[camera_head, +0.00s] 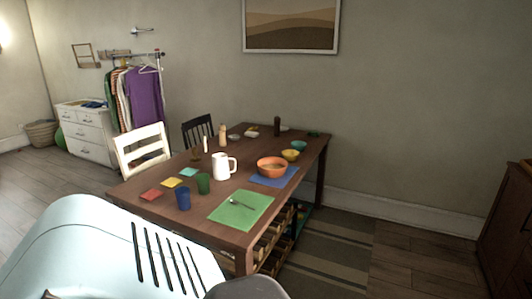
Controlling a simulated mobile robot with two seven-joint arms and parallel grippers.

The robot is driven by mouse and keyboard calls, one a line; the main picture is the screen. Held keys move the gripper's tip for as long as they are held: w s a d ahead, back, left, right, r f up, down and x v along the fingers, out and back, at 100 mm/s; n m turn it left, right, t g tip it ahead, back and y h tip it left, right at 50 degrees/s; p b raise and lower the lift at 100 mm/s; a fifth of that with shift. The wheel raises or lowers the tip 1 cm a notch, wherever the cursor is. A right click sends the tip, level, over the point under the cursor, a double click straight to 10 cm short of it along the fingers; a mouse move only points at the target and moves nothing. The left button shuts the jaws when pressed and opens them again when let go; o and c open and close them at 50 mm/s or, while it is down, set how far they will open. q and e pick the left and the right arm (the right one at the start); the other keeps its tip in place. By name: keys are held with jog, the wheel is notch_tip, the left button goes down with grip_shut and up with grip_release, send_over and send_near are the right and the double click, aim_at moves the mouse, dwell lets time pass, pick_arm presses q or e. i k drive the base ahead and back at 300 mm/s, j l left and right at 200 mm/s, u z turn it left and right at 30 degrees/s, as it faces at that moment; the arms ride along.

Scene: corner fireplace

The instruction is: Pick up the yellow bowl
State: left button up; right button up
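The small yellow bowl (290,155) stands upright on the wooden table (190,218), toward its right edge. It sits between a larger orange bowl (272,168) in front of it and a small teal bowl (299,145) behind it. Nothing hides most of it. Neither of my grippers is in view. A pale blue part of my own body fills the lower left of the picture, well short of the bowl.
A blue mat lies under the orange bowl. A green mat (241,215) with a fork, a white pitcher (221,167), cups and coloured squares share the table. Chairs (141,148) stand at the far side. The floor right of the table is open, with a striped rug (330,262).

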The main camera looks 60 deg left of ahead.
aim_at(295, 154)
jog(key=u, duration=1.75)
